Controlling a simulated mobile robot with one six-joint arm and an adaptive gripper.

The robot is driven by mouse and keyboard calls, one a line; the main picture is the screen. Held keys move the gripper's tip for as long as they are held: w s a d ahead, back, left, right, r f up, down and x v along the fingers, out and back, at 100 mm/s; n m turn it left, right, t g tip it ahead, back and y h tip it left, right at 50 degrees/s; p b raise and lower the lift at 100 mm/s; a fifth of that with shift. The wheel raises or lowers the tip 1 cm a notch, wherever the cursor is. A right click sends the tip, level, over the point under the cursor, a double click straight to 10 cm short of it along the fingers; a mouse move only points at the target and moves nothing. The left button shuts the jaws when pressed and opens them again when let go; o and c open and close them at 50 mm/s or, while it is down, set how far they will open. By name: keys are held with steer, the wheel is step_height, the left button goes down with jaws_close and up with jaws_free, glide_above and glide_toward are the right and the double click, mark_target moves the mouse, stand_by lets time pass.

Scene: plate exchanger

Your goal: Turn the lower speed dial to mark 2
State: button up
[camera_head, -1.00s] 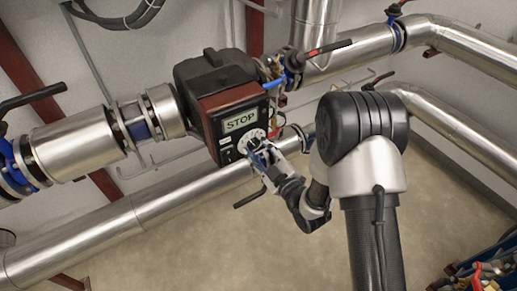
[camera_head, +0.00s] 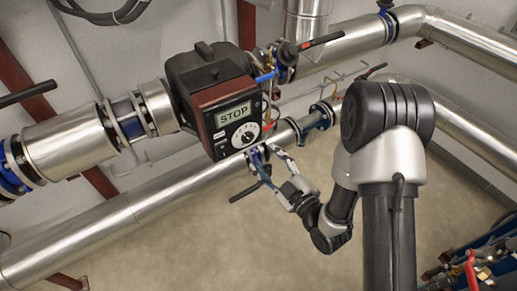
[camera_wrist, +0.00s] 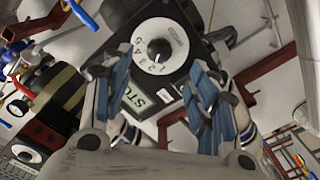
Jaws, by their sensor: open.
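A control box (camera_head: 222,112) with a lit STOP display (camera_head: 234,113) carries a round white dial (camera_head: 246,134) with a dark central knob. In the wrist view the same dial (camera_wrist: 160,46) shows close, with numbers round it and a small pale mark on the knob. I cannot tell for sure which number the mark meets. My gripper (camera_head: 266,153) is open and empty just below and right of the dial, apart from it. In the wrist view its two blue-padded fingers (camera_wrist: 160,82) stand either side below the dial. A second white dial (camera_wrist: 25,154) shows at the lower left there.
A silver pipe (camera_head: 85,145) runs into the box's left side. A long lower pipe (camera_head: 150,203) passes behind my gripper. A red-handled valve (camera_head: 318,42) and a blue-handled valve (camera_head: 265,77) stand near the box. The floor (camera_head: 200,245) is open.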

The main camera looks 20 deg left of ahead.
steer(key=v, duration=0.3)
steer(key=shift+s+d, duration=0.2)
stand_by(0.3)
